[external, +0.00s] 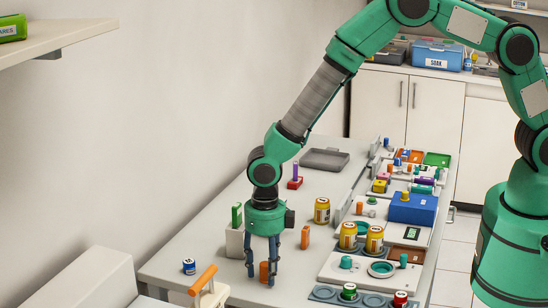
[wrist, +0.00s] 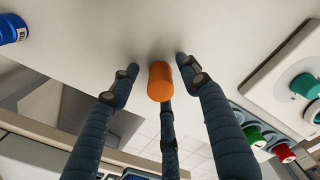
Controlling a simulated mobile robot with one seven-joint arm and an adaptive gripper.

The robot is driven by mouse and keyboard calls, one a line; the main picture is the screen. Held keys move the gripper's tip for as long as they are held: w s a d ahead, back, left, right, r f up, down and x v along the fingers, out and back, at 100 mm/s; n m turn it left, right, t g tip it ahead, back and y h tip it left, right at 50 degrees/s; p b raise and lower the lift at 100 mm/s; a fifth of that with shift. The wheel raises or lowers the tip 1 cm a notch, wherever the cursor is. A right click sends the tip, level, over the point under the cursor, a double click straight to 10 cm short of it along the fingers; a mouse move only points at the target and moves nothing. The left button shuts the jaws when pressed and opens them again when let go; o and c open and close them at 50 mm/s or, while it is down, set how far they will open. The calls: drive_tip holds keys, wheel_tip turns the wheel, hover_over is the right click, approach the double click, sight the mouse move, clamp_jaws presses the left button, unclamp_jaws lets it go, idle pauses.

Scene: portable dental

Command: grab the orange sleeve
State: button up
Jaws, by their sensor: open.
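An orange sleeve (external: 264,272), a short plain cylinder, stands on the grey-white table among the fingers of my gripper (external: 262,262). In the wrist view the orange sleeve (wrist: 160,84) shows between the three dark blue fingers of my gripper (wrist: 157,76). The fingers are spread around it, with a gap visible on its left and right sides. The third finger lies behind or under it in that view, and I cannot tell whether it touches. A finger hides part of the sleeve in the external view.
Another upright orange piece (external: 305,237) stands just right of my gripper. A white holder with a green item (external: 237,216) is close on the left. Yellow jars (external: 348,236) and trays crowd the right.

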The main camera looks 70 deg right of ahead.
sight(265, 264)
idle(0.3)
drive_tip(key=c, duration=0.8)
drive_tip(key=shift+r, duration=0.1)
drive_tip(key=shift+r, duration=0.35)
wheel_tip(265, 264, up, 3)
drive_tip(key=shift+r+p, duration=0.1)
drive_tip(key=shift+p, duration=0.2)
drive_tip(key=s+d, duration=0.1)
drive_tip(key=s, duration=0.4)
drive_tip(key=s+d, duration=0.2)
drive_tip(key=s, duration=0.3)
drive_tip(key=s+d+r+p, duration=0.1)
drive_tip(key=s+d, duration=0.1)
drive_tip(key=s, duration=0.3)
drive_tip(key=shift+s+d, duration=0.1)
drive_tip(key=shift+d, duration=0.1)
